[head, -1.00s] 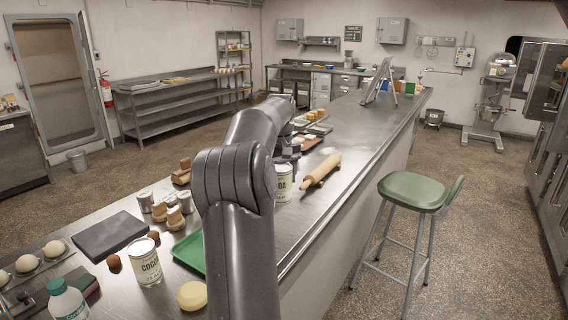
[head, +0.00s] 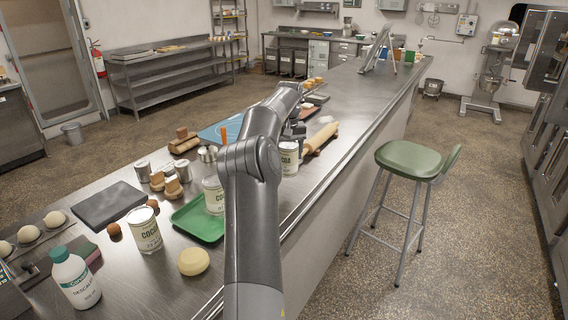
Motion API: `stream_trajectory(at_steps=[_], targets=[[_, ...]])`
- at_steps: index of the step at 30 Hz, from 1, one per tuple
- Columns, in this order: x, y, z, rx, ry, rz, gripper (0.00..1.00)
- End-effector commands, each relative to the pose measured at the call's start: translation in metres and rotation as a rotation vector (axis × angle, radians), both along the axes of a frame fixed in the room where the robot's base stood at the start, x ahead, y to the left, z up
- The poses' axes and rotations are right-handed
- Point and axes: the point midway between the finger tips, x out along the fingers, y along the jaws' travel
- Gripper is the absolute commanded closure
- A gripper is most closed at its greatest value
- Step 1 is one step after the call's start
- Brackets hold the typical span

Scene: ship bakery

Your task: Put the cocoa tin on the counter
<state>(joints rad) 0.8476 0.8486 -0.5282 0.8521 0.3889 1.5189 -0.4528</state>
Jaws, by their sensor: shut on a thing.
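Three white cocoa tins show in the head view. One cocoa tin (head: 289,160) is upright under my gripper (head: 294,138), near the counter's right edge, beside the rolling pin. My gripper is small, dark and partly hidden behind my arm; it is shut on this tin's upper part. I cannot tell whether the tin's base touches the counter. A second cocoa tin (head: 213,196) stands at the green tray, partly behind my arm. A third cocoa tin (head: 146,231) stands in front on the steel counter (head: 330,165).
A rolling pin (head: 322,138) lies just right of the held tin. The green tray (head: 190,227), a yellow round piece (head: 193,262), a dark slab (head: 108,206) and a white bottle (head: 74,279) crowd the near counter. A green stool (head: 408,160) stands to the right.

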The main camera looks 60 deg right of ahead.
Motion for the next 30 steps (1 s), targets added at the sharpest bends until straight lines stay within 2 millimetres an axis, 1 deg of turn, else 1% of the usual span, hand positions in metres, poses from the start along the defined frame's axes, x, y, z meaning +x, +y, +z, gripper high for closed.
stream_trajectory(at_steps=[1,3,8,15,27,28,30], targets=[[0.007,0.0,-0.004,-0.001,0.0,0.002,0.71],[0.013,0.001,-0.007,-0.001,0.0,0.001,0.71],[0.017,0.001,-0.014,-0.001,0.001,-0.001,0.71],[0.017,0.001,-0.046,-0.001,0.0,0.0,0.71],[0.016,0.001,-0.052,-0.002,-0.001,0.0,0.71],[0.016,0.001,-0.053,-0.001,-0.001,0.0,0.36],[0.016,0.001,-0.053,-0.001,0.0,0.0,0.3]])
